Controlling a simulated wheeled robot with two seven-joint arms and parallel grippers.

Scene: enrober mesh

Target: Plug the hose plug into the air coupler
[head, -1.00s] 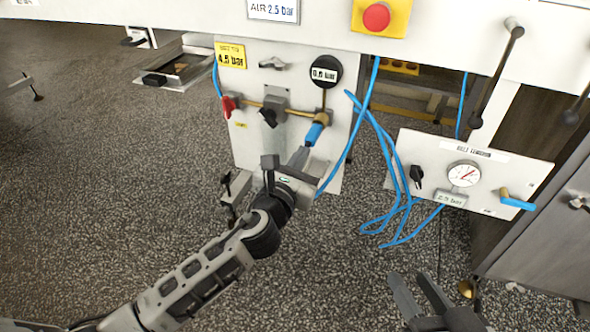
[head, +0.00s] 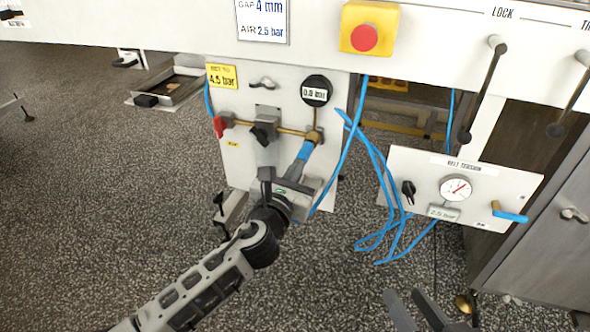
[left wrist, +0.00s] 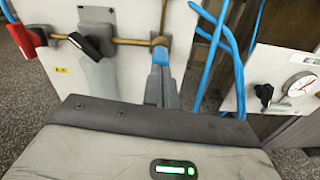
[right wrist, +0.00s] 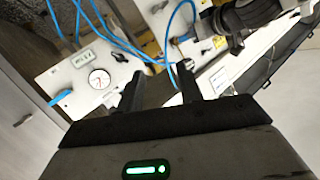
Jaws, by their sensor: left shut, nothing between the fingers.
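A blue cylindrical piece (head: 305,150) hangs below a brass fitting (head: 314,135) on the white panel; it also shows in the left wrist view (left wrist: 160,57). I cannot tell whether the piece is the coupler or the hose plug. My left gripper (head: 297,168) is shut and empty, its fingertips right at the lower end of the blue piece; in the left wrist view its fingers (left wrist: 162,88) are together. Whether they touch it is unclear. My right gripper (head: 418,308) is open and empty, low at the front; its fingers (right wrist: 160,88) stand apart. No separate hose plug is clearly seen.
Loose blue hoses (head: 375,165) hang right of the panel and loop down. A belt tension panel (head: 462,185) with a gauge and blue handle stands further right. A red valve handle (head: 219,126), black knob (head: 263,134) and black gauge (head: 316,91) surround the fitting. Open floor lies left.

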